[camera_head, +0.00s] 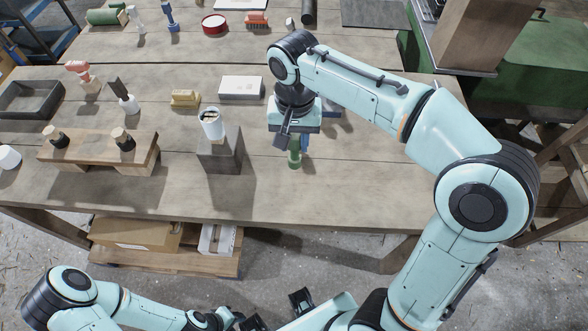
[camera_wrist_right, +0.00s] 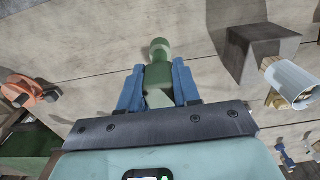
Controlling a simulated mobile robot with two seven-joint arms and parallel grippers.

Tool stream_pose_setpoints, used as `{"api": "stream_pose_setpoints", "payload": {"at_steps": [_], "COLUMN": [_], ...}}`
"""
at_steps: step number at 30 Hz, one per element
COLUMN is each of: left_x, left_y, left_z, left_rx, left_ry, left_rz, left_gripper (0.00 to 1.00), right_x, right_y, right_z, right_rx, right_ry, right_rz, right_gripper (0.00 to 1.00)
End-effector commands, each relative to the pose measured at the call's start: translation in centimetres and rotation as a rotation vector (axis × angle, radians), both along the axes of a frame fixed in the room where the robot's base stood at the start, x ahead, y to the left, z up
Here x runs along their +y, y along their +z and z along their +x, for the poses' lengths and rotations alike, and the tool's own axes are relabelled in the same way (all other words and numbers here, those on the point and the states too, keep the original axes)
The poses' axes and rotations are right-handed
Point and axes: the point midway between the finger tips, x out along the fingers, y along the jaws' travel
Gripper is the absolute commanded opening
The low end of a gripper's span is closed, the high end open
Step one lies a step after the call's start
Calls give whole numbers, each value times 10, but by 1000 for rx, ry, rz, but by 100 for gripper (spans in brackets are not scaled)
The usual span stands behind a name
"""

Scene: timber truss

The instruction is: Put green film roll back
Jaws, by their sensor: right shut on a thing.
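The green film roll (camera_head: 294,158), a green piece with a narrower rounded end, is in my right gripper (camera_head: 293,140) above the front half of the workbench. In the right wrist view the roll (camera_wrist_right: 158,72) lies between the two blue fingers of the right gripper (camera_wrist_right: 158,85), which is shut on it. The roll's far end is hidden by the gripper body. I cannot tell whether the roll touches the bench. My left arm is low at the bottom left; its gripper (camera_head: 228,319) is partly cut off and its fingers are unclear.
On the workbench (camera_head: 370,190), a grey block (camera_head: 219,155) and a white cup (camera_head: 211,124) stand left of the gripper. A wooden rack (camera_head: 95,152), yellow brush (camera_head: 185,98) and white box (camera_head: 241,87) are farther left and behind. Another green roll (camera_head: 107,15) lies at the back left. The front right is clear.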

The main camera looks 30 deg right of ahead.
Motion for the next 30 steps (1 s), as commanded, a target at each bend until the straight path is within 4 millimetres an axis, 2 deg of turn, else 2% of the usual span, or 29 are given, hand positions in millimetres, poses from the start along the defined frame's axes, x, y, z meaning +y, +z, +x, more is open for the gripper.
{"api": "stream_pose_setpoints", "payload": {"at_steps": [1, 6, 13, 18, 22, 30], "left_x": [0, 0, 0, 0, 0, 0], "left_y": [-5, -12, -14, -19, -20, -20], "left_z": [-3, -6, -7, -9, -9, -9], "left_rx": [3, 6, 7, 9, 10, 10], "left_ry": [0, 0, 0, 0, 0, 0], "left_rz": [0, 0, 0, 0, 0, 0], "left_gripper": [43, 43, 43, 43, 43, 43], "right_x": [0, 0, 0, 0, 0, 0], "right_y": [-18, -53, -73, -100, -110, -110], "right_z": [-1, 0, 0, 0, 0, 1], "right_rx": [6, 4, 1, 3, 1, -1], "right_ry": [0, -1, 0, 0, 0, 0], "right_rz": [-2, -1, 0, -2, 0, -1], "right_gripper": [0, 0, 0, 0, 0, 0]}}
